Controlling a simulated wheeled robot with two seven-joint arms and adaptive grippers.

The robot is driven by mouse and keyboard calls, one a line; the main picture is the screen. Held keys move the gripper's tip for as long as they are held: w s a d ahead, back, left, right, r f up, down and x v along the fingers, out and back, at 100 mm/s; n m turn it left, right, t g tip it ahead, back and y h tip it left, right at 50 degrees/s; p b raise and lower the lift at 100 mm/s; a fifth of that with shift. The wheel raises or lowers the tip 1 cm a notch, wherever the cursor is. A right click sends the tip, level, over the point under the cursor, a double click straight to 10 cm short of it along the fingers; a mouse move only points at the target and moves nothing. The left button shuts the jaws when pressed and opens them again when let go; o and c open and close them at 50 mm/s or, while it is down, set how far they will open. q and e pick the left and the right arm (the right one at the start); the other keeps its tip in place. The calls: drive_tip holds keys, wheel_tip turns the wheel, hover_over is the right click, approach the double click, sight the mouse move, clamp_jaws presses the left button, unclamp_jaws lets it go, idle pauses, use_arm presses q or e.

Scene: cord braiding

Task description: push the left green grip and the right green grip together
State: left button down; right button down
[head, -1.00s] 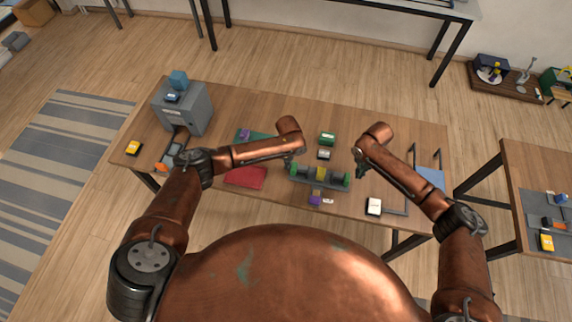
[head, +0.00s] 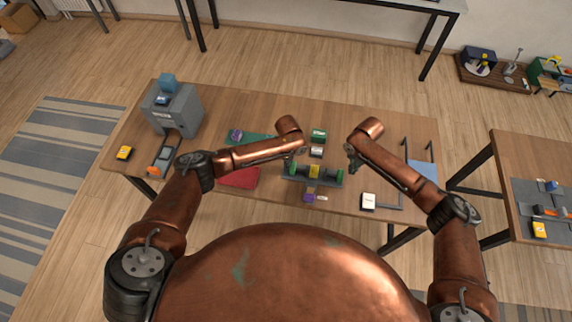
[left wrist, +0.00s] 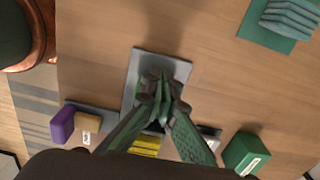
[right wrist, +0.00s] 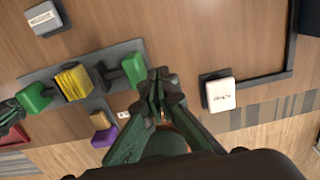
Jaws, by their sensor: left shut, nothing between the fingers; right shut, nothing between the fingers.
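The left green grip (head: 292,168) and the right green grip (head: 339,174) stand at opposite sides of a yellow block (head: 314,171) on a grey base (head: 311,181). In the right wrist view, the left grip (right wrist: 35,98) appears closer to the yellow block than the right grip (right wrist: 133,70). My left gripper (head: 290,165) is shut and empty at the left grip's outer side; its fingers (left wrist: 160,85) partly cover that grip in the left wrist view. My right gripper (head: 351,160) is shut and empty, just outside the right grip (right wrist: 157,88). Contact is unclear.
A purple block (head: 309,197) lies in front of the base. A green box (head: 318,135) and a small grey box (head: 316,152) stand behind it. A white-topped box (head: 368,201) is at the right front.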

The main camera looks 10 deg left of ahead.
use_arm(q)
drive_tip(key=shift+d, duration=0.35)
use_arm(e)
drive_tip(key=shift+f, duration=2.75)
drive_tip(key=shift+a, duration=0.1)
